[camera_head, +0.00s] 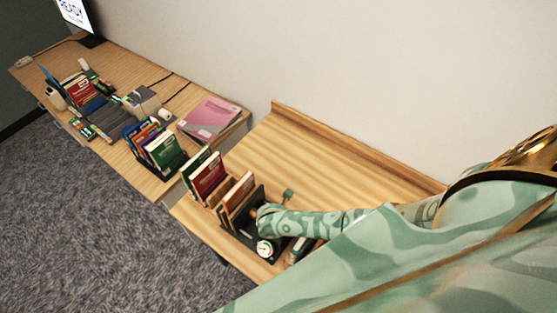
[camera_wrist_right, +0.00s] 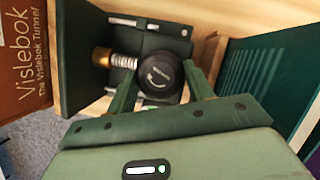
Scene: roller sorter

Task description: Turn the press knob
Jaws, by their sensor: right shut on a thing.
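The press knob (camera_wrist_right: 160,76) is a black round cap with a white curved arrow, on a brass screw with a spring (camera_wrist_right: 123,62). It is fixed to the dark green press (camera_wrist_right: 180,45). My right gripper (camera_wrist_right: 161,88) is shut on the knob, one green finger on each side. In the head view my right gripper (camera_head: 266,216) reaches the dark press (camera_head: 243,232) from the right and hides the knob. A round white dial (camera_head: 264,248) shows just below the gripper. My left gripper is not in view.
Books (camera_head: 208,176) stand upright beside the press, and a brown book (camera_wrist_right: 20,60) is close at left in the wrist view. A dark green panel (camera_wrist_right: 265,75) is close at right. The wooden bench (camera_head: 320,165) is bare behind. A cluttered desk (camera_head: 150,75) lies at upper left.

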